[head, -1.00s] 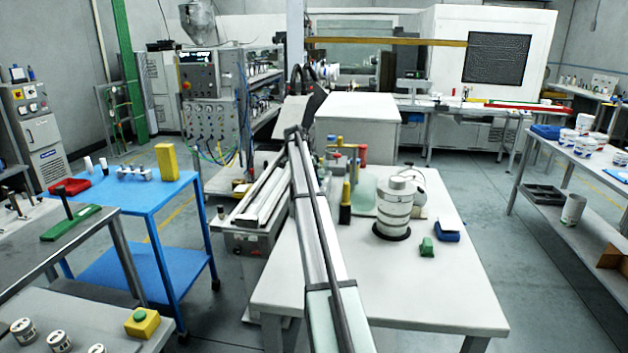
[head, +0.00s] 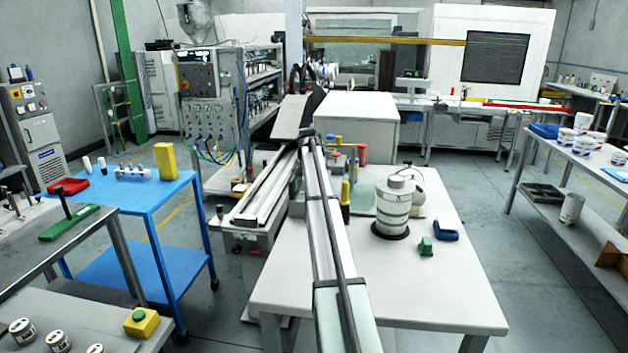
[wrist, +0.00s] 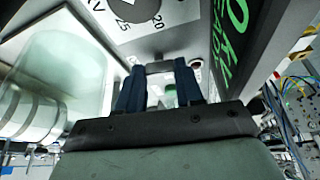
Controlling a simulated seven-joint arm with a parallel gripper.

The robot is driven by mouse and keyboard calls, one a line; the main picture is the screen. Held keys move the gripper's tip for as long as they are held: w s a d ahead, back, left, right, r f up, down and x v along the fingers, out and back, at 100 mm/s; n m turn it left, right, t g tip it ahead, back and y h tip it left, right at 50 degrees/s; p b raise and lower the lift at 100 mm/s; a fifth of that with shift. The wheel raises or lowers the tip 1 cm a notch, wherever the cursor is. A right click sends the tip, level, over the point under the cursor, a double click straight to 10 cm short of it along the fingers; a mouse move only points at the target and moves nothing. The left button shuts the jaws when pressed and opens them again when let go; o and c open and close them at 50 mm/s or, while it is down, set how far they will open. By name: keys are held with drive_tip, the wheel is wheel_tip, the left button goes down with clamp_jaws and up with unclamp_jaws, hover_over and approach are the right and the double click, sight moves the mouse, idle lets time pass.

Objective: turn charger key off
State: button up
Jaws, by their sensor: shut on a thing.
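In the wrist view, my gripper (wrist: 160,72) has its two dark blue fingers closed around a small light-grey piece (wrist: 159,67), which appears to be the charger key. It sits against a grey panel (wrist: 120,35) with a printed scale reading 20, 25 and kV. Most of the key is hidden between the fingers, so its angle cannot be told. A dark display (wrist: 236,40) with bright green lettering is at the panel's right.
A white table (head: 440,295) carries a striped stacked cylinder (head: 391,210), a small green block (head: 426,246) and a blue block (head: 446,231). A blue cart (head: 150,192) with a yellow block (head: 165,161) stands left. The table's front right is clear.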

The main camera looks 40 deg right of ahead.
drive_tip(key=shift+d+n, duration=0.1)
drive_tip(key=shift+n, duration=0.6)
drive_tip(key=shift+t, duration=0.3)
drive_tip(key=o, duration=1)
drive_tip(key=shift+o, duration=0.2)
drive_tip(key=shift+y, duration=0.3)
drive_tip(key=v, duration=1.4)
